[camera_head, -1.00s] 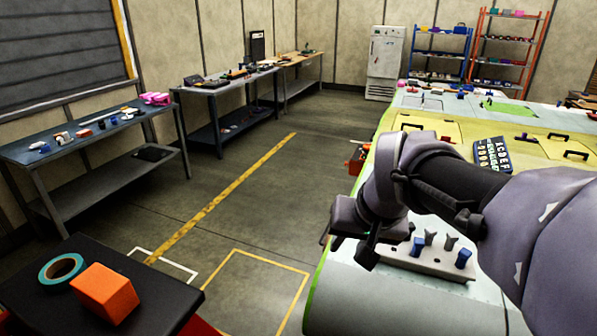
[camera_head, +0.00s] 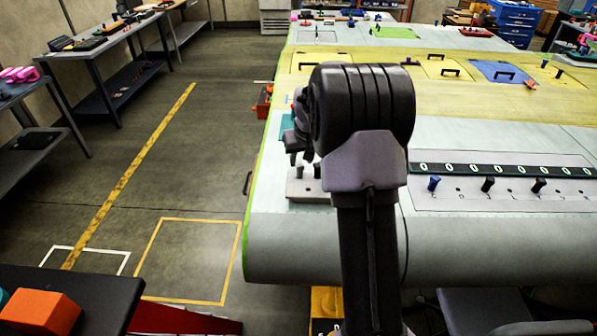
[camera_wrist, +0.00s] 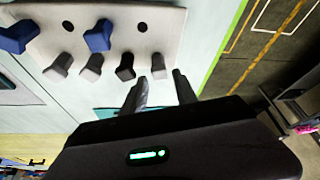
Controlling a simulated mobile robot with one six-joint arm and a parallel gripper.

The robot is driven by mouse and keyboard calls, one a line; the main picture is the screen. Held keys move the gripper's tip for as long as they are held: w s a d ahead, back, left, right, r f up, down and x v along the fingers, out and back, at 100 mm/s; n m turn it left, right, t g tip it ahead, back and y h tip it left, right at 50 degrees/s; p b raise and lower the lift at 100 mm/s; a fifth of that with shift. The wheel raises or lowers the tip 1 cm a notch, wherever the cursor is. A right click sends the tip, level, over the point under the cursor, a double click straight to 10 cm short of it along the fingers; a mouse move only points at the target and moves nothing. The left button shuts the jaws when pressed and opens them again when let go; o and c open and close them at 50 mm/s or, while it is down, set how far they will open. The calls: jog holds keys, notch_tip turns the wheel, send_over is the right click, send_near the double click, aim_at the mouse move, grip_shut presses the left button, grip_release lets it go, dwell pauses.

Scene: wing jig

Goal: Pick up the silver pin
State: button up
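One silver pin (camera_wrist: 158,66) is just beyond and between the fingertips of my gripper (camera_wrist: 160,78). Two more grey pins (camera_wrist: 92,67) (camera_wrist: 58,68) stand to its left, with a black pin (camera_wrist: 125,67) between. My gripper is open, its fingers apart with nothing visibly held. In the head view my gripper (camera_head: 299,156) hangs over the block (camera_head: 306,190), where two grey pins (camera_head: 300,172) (camera_head: 316,170) show. My arm hides the rest of the block.
Two blue pins (camera_wrist: 97,36) (camera_wrist: 15,36) are in the block, beside empty holes. The wing's green left edge (camera_head: 247,200) borders open floor (camera_head: 190,190).

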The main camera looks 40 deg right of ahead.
aim_at(300, 165)
jog(key=x, duration=0.5)
jog(key=shift+f+b, duration=0.3)
jog(key=shift+f, duration=0.1)
jog(key=shift+s+r, duration=0.1)
jog(key=shift+a, duration=0.1)
jog(key=shift+c, duration=0.4)
grip_shut()
